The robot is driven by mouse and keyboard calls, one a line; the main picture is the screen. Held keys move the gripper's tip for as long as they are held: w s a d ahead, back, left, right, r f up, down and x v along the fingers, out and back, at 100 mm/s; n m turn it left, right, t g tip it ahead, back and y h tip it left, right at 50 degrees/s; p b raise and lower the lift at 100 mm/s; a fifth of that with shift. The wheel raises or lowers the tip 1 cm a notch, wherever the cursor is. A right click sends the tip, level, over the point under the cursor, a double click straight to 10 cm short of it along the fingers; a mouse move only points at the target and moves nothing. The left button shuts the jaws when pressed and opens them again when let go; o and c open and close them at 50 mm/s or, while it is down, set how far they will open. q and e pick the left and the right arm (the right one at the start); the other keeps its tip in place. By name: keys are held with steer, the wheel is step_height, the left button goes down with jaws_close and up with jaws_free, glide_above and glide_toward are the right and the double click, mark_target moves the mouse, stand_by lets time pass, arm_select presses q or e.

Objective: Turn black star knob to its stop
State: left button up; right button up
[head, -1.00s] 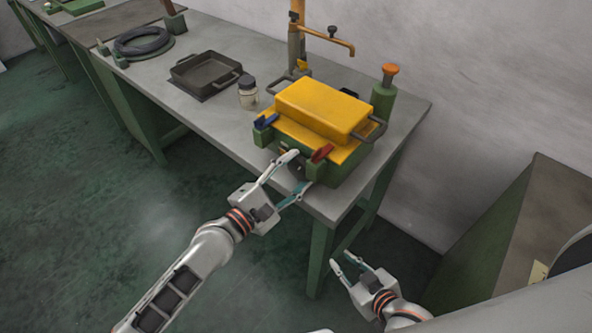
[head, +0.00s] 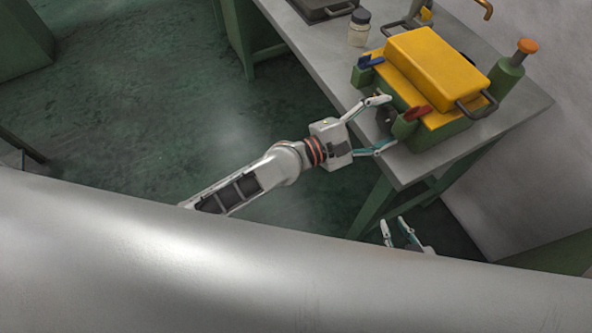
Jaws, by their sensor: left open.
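The black star knob (head: 385,121) is a small dark round shape on the front of the green machine (head: 440,135) with the yellow top (head: 433,68). In the head view my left gripper (head: 389,123) is open, with one fingertip above the knob and one below it. The knob shows between the fingers; I cannot tell whether they touch it. My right gripper (head: 394,223) is low, beside the table leg, with its fingers apart and empty. Its arm is mostly hidden behind a smooth grey surface close to the camera.
A blue lever (head: 370,61) and a red lever (head: 417,113) flank the knob. A jar (head: 359,28) and a dark tray (head: 322,8) stand behind left on the grey table (head: 510,118).

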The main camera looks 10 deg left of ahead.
arm_select(q)
steer(key=n+b, duration=0.1)
steer(key=n, duration=0.5)
steer(key=shift+s+a+f+n, duration=0.1)
steer(key=shift+s+a+n, duration=0.1)
steer(key=shift+a+n, duration=0.2)
steer(key=v, duration=0.7)
steer(key=s+a+f+m+y+b, duration=0.2)
steer(key=s+a+f+m+y, duration=0.1)
steer(key=a+f+m, duration=0.5)
steer(key=s+a+f+m+y+b, duration=0.1)
steer(key=s+a+f+m+y, duration=0.3)
steer(key=a+f+m, duration=0.4)
steer(key=shift+s+a+f+m+t+y+b, duration=0.3)
steer(key=shift+f+m+y, duration=0.4)
steer(key=shift+f+m, duration=1.55)
steer(key=shift+w+d+f+n, duration=0.1)
steer(key=shift+d+f+n, duration=0.05)
steer(key=shift+f+n, duration=0.55)
